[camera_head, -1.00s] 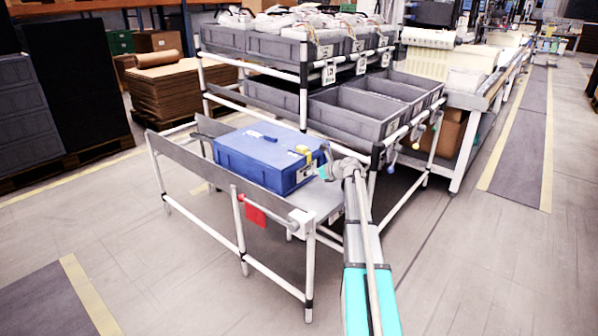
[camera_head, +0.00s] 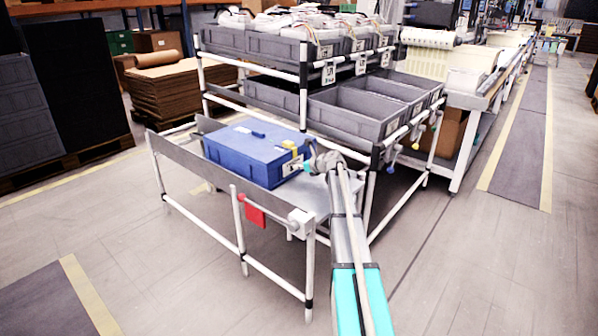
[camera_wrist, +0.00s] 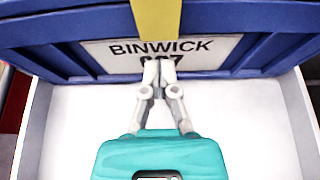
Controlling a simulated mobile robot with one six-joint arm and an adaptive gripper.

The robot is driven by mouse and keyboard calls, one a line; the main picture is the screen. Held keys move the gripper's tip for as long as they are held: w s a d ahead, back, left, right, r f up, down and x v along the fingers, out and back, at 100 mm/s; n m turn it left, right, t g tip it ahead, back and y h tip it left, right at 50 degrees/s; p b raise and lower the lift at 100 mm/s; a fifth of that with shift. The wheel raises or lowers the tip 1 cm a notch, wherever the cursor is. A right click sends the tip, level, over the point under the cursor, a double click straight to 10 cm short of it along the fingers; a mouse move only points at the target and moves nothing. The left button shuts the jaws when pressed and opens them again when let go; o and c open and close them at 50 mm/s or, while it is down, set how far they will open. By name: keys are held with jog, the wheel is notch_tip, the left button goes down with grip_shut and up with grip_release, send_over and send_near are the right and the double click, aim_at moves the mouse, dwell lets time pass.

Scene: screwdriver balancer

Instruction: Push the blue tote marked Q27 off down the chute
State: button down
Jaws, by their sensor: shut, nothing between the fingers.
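The blue tote (camera_head: 242,155) lies flat and lidded on the chute (camera_head: 306,197), between its grey side rails. In the wrist view the tote's blue end wall (camera_wrist: 40,48) fills the top, with a yellow strap and a white label (camera_wrist: 200,50) reading BINWICK. The line below is mostly hidden by my fingertips; its end looks like 7. My gripper (camera_wrist: 158,70) is shut and empty, its tips at the label, seemingly touching it. In the head view my gripper (camera_head: 305,165) is at the tote's right end, low over the chute bed.
A rack with grey bins (camera_head: 345,115) stands close behind the chute. A red tag (camera_head: 254,215) and a white box (camera_head: 301,222) hang on the chute's near rail. The chute bed is bare at its right end. Stacked cardboard (camera_head: 175,95) stands farther back left.

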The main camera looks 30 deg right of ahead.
aim_at(267, 140)
jog(key=shift+w+a, duration=1.2)
jog(key=shift+w, duration=1.65)
jog(key=shift+w+a, duration=1.15)
jog(key=shift+w, duration=1.75)
jog(key=shift+w+a, duration=1.2)
jog(key=shift+w, duration=1.65)
jog(key=shift+s+d, duration=0.1)
jog(key=shift+s, duration=0.25)
jog(key=shift+s+d, duration=0.15)
jog(key=shift+s, duration=0.15)
jog(key=r+p, duration=0.7)
jog(key=shift+s+d, duration=0.2)
jog(key=shift+s, duration=0.1)
